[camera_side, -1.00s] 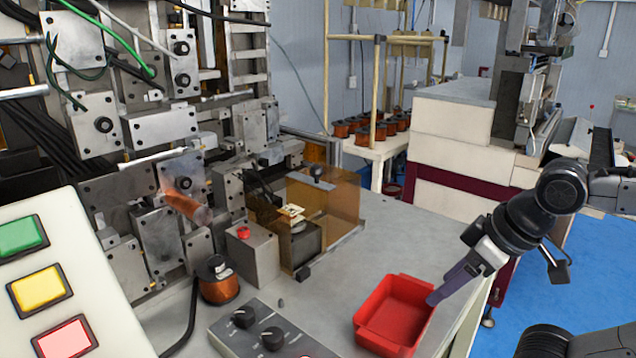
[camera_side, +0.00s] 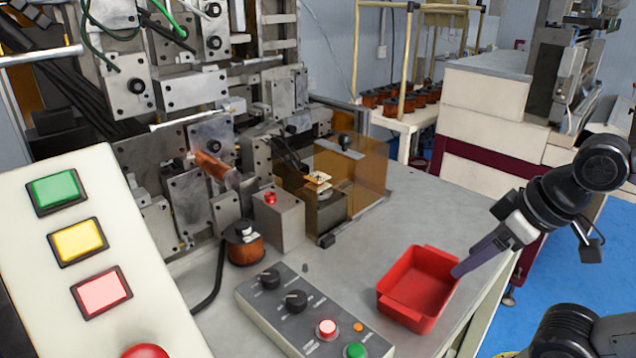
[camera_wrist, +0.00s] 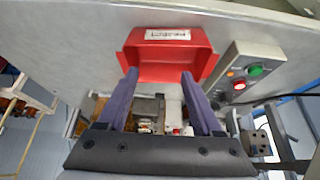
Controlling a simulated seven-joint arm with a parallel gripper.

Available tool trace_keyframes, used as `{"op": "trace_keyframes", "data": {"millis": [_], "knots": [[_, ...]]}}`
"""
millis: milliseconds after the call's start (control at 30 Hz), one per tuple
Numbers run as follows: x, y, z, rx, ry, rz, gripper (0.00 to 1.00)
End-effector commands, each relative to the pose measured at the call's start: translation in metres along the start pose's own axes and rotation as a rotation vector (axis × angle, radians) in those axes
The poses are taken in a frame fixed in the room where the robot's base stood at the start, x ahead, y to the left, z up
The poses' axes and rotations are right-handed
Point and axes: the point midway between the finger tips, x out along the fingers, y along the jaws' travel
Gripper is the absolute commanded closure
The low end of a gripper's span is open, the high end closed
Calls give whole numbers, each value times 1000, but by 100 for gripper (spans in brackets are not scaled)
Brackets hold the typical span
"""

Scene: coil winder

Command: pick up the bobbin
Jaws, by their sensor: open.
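A small cream piece (camera_side: 318,180), which looks like a bobbin, sits on the dark block fixture beside the amber clear guard. It is too small to make out well. A larger copper-wound spool (camera_side: 243,243) with a black top stands upright on the table to its left. My gripper (camera_side: 457,271) is at the right rim of the red bin, well to the right of both and apart from them. In the wrist view, its two purple fingers (camera_wrist: 160,74) are spread with nothing between the tips, and the red bin shows beyond them.
The red bin (camera_side: 383,303) looks empty. A grey control box (camera_side: 262,303) with knobs and buttons stands left of it. A block with a red button (camera_side: 279,222) and the amber guard (camera_side: 370,175) flank the fixture. The table between guard and bin is clear.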

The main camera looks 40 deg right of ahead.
Motion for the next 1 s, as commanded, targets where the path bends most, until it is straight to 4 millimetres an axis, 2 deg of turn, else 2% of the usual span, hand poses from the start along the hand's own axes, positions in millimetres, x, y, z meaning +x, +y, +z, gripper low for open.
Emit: {"op": "trace_keyframes", "data": {"millis": [300,433,467,767,900,1000], "knots": [[0,0,0,0,0,0,33],[0,0,0,0,0,0,11],[0,0,0,0,0,0,10],[0,0,0,15,0,0,10],[-1,0,7,120,-33,2,10],[-16,0,-2,256,-34,4,10]]}}
